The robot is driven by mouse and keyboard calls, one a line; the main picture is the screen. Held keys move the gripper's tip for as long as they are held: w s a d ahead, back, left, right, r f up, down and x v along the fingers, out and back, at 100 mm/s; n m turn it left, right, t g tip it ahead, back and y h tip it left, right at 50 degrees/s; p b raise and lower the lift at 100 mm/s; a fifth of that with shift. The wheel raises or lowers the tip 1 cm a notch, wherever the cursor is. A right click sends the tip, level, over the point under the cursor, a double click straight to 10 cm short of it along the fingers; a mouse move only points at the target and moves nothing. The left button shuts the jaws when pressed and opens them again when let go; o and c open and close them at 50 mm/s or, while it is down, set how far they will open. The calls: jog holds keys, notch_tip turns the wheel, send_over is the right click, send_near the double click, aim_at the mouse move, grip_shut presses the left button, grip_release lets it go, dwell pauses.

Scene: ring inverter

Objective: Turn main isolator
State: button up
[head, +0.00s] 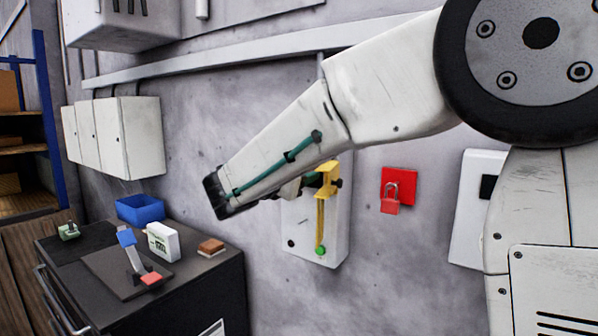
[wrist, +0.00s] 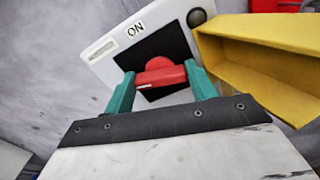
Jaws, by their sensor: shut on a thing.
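The main isolator is a white box (wrist: 108,58) with a black square plate and a red handle (wrist: 162,76). In the head view the white wall panel (head: 337,240) is partly covered by my arm. My gripper is mostly hidden there, and the red handle does not show.
A yellow part (head: 328,180) stands out from the panel close beside my gripper; it also shows in the wrist view (wrist: 260,35). A red plate with a padlock (head: 391,200) is to the right. A dark bench (head: 190,295) with several small things and a blue bin (head: 140,209) stands left.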

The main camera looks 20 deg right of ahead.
jog(key=shift+s+f+m, duration=0.1)
jog(key=shift+m, duration=3.55)
jog(key=shift+f+m, duration=0.1)
jog(key=shift+m, duration=3.55)
jog(key=o, duration=0.7)
jog(key=v, duration=0.8)
jog(key=shift+d, duration=0.1)
